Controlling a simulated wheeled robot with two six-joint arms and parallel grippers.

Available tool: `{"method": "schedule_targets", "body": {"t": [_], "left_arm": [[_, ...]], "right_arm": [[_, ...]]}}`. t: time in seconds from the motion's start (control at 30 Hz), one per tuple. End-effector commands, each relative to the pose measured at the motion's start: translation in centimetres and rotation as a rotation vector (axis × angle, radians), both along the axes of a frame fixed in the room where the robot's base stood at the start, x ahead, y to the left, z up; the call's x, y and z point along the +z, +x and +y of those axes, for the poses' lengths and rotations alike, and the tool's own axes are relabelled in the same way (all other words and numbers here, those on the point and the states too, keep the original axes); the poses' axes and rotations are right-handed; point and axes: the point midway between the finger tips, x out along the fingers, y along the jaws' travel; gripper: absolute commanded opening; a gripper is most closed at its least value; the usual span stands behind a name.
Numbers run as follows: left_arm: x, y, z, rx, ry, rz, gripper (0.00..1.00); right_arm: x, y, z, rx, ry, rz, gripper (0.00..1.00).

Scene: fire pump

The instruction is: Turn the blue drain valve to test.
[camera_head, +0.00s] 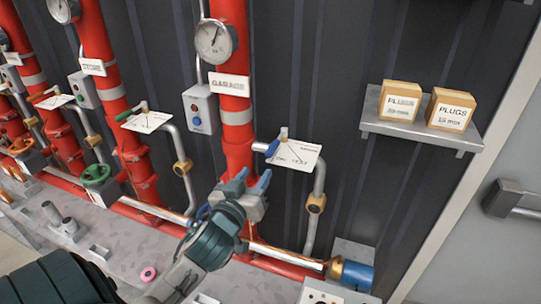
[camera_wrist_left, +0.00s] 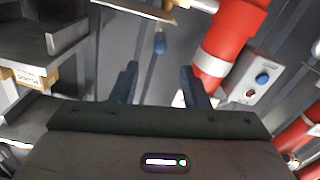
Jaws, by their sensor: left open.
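The blue drain valve lever (camera_head: 272,148) sits at the left edge of a white marked plate (camera_head: 304,156), beside the red pipe labelled GARAGE (camera_head: 232,87). In the left wrist view the blue lever (camera_wrist_left: 160,43) hangs ahead of the fingers, between their lines and apart from them. My left gripper (camera_head: 253,178) is open and empty, just below and left of the lever in the head view; its two blue fingers also show in the wrist view (camera_wrist_left: 160,78). The small print on the plate is too blurred to read. My right gripper is not in view.
A control box (camera_head: 201,109) with coloured buttons is left of the red pipe. A shelf (camera_head: 425,132) with two PLUGS boxes is at the right. A grey drain pipe (camera_head: 319,180) runs down from the plate. Other red pipes with valves stand to the left.

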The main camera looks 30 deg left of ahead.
Motion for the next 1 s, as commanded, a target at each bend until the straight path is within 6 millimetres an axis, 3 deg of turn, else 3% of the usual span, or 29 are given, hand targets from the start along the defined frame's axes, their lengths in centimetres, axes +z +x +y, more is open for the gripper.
{"method": "schedule_targets", "body": {"t": [0.4,0.47,0.7,1.0], "left_arm": [[-0.6,2.7,0.6,0.0,0.002,-0.003,0.41],[0.3,4.2,1.0,0.002,-0.001,0.003,0.41],[0.1,8.4,2.0,0.001,-0.001,0.005,0.41],[-0.1,10.4,2.5,0.0,-0.001,0.004,0.41]], "right_arm": [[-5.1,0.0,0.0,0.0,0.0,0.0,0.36],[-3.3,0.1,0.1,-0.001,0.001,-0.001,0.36],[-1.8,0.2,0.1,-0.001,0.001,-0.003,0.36],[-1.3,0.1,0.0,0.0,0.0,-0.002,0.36]]}}
